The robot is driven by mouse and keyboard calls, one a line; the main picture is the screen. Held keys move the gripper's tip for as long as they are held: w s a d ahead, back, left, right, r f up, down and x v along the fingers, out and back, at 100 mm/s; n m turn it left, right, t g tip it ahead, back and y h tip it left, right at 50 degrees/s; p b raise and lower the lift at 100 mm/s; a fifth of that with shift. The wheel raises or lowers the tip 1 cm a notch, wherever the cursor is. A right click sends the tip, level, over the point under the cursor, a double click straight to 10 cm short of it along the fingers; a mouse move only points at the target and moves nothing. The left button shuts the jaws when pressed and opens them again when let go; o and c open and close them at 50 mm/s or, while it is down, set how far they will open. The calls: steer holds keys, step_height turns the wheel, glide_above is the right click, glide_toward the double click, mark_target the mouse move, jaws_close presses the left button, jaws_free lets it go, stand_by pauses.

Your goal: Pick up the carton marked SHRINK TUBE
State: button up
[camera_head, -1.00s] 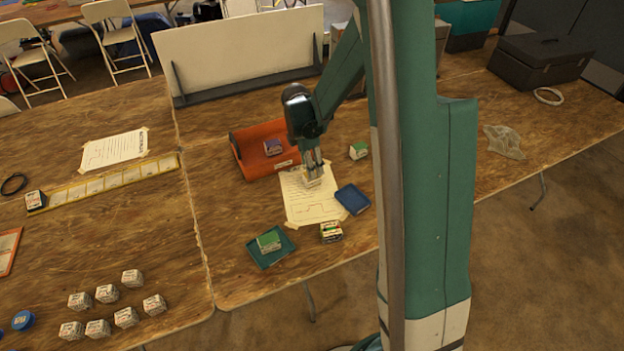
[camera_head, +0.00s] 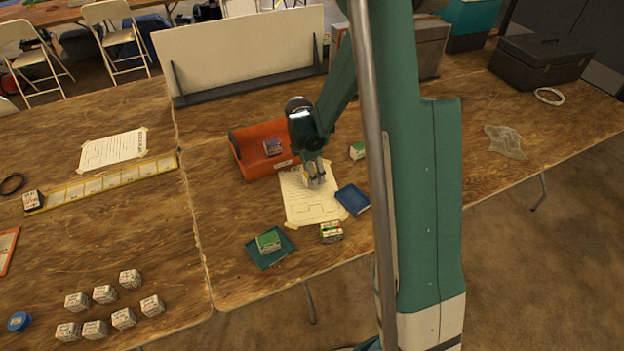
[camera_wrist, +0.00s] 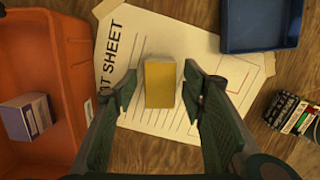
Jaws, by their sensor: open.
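A carton with a plain yellow top (camera_wrist: 160,84) stands on the paper sheet (camera_wrist: 205,70) in the wrist view. In the head view my gripper (camera_head: 315,181) is low over the sheet and mostly hides the carton. A dark-sided carton with printed labels (camera_wrist: 292,114) lies right of the sheet. A purple-topped carton (camera_wrist: 26,117) sits in the orange bin. I cannot read SHRINK TUBE on any carton.
The orange bin (camera_head: 240,160) stands just left of the gripper. A blue tray (camera_head: 352,199) lies at right. Several white cartons stand front left.

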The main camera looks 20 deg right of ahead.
stand_by(0.3)
steer(key=c, duration=0.9)
steer(key=shift+r, duration=0.2)
steer(key=shift+r+p, duration=0.95)
steer(key=shift+r, duration=3.9)
